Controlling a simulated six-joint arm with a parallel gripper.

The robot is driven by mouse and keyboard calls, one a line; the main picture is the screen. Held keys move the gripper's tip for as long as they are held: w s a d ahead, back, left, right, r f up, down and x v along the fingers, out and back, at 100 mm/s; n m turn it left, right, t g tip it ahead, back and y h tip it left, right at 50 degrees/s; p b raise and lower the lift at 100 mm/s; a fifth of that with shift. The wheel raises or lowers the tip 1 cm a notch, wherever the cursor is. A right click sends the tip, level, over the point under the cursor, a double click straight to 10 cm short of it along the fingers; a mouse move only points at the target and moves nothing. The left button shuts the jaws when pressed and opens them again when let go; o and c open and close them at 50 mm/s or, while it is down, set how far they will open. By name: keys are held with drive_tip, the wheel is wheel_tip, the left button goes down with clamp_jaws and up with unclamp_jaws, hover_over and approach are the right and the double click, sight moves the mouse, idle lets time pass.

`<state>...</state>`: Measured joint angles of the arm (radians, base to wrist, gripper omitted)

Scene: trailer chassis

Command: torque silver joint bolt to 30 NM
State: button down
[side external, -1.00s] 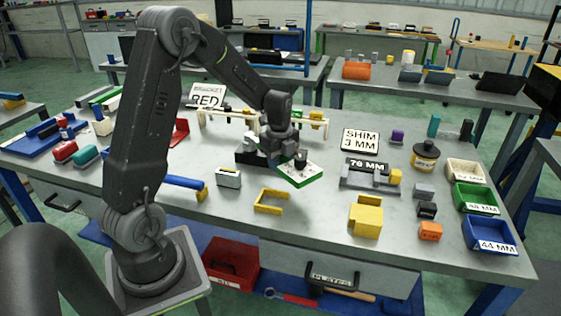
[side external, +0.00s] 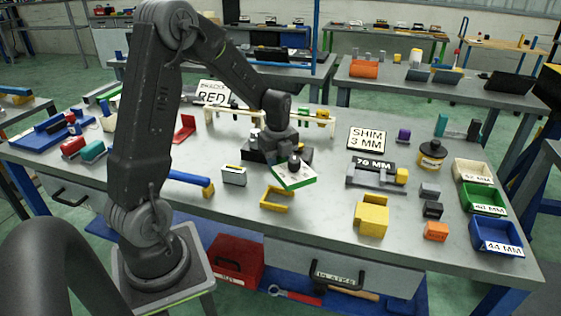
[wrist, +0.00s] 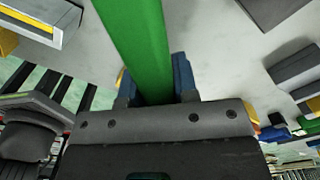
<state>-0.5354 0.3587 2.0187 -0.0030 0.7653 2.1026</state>
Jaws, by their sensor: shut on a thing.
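My gripper (side external: 287,158) is over the middle of the bench, beside a low black block (side external: 258,150). In the wrist view its two blue fingers (wrist: 158,80) are shut on a long green piece (wrist: 138,40). In the side view a flat white-topped piece with green edges (side external: 293,180) and a dark round part on top is at the gripper, tilted; it appears to be the held piece. Whether it touches the bench or the black block is unclear. I cannot make out a silver joint bolt; the gripper and black block may hide it.
A yellow U-shaped bracket (side external: 278,198) lies just in front. A grey fixture (side external: 376,180), yellow block (side external: 372,216) and blue bin (side external: 497,236) are to the right. A cream rack (side external: 228,114) stands behind.

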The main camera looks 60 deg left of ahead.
drive_tip(key=shift+s, duration=0.1)
idle(0.3)
drive_tip(key=shift+s+m, duration=0.5)
drive_tip(key=shift+s, duration=0.1)
drive_tip(key=shift+w+r+n, duration=0.1)
drive_tip(key=shift+w+n, duration=0.2)
drive_tip(key=shift+w, duration=0.1)
drive_tip(key=shift+r, duration=2.95)
